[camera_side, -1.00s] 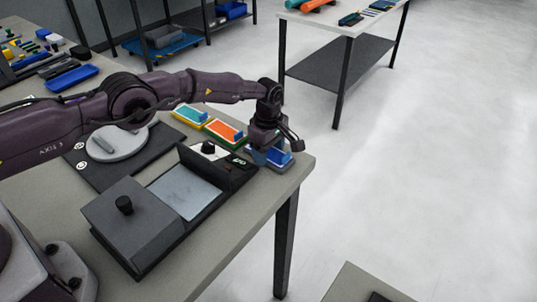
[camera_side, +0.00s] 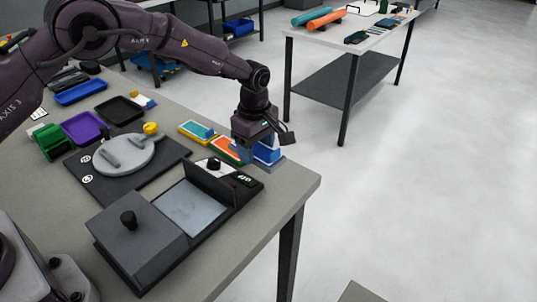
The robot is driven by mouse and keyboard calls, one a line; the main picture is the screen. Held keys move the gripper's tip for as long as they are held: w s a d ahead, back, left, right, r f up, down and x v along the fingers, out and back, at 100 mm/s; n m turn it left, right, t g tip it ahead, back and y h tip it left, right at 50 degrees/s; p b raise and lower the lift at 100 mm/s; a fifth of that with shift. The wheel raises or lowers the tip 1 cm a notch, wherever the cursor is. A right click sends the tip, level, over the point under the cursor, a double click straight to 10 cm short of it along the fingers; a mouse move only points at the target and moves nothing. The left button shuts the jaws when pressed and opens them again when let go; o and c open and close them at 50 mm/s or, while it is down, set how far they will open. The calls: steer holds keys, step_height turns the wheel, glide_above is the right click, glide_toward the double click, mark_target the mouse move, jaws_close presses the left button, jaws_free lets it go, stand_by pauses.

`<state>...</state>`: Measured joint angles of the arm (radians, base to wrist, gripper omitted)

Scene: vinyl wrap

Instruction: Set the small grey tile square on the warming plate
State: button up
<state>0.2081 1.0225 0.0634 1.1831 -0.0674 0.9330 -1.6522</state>
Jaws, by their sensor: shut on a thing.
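My gripper (camera_side: 262,147) points down at the table's right end, shut on a blue block (camera_side: 268,154). A flat grey piece (camera_side: 275,163) shows just under the block and looks like the small grey tile; the fingers hide much of it. I cannot tell exactly how far it is above the table. The warming plate (camera_side: 192,207) is a pale grey square set in a dark housing, to the left of and nearer than my gripper. Its surface is bare.
A dark box with a black knob (camera_side: 128,219) stands left of the plate, and a raised dark panel (camera_side: 208,187) stands behind it. An orange card (camera_side: 222,148) and a teal card (camera_side: 196,130) lie beyond. A round grey disc (camera_side: 124,153) is farther left.

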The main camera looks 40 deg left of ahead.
steer(key=s+a+r, duration=0.2)
steer(key=s+r, duration=0.2)
steer(key=s, duration=0.4)
steer(key=s+a+r, duration=0.2)
steer(key=s+r, duration=0.3)
steer(key=s, duration=0.3)
steer(key=shift+n, duration=0.3)
steer(key=s+a+f, duration=0.1)
steer(key=s, duration=0.3)
steer(key=s+a, duration=0.1)
steer(key=s, duration=0.4)
steer(key=s+a+f, duration=0.1)
steer(key=s, duration=0.3)
steer(key=shift+s+a+f, duration=0.2)
steer(key=shift+f, duration=0.1)
steer(key=shift+s+f, duration=0.2)
steer(key=w+f, duration=0.4)
steer(key=w, duration=0.4)
glide_above(188, 206)
step_height(188, 206, down, 6)
steer(key=shift+s+r, duration=0.1)
steer(key=shift+f, duration=1.65)
steer(key=shift+f, duration=0.1)
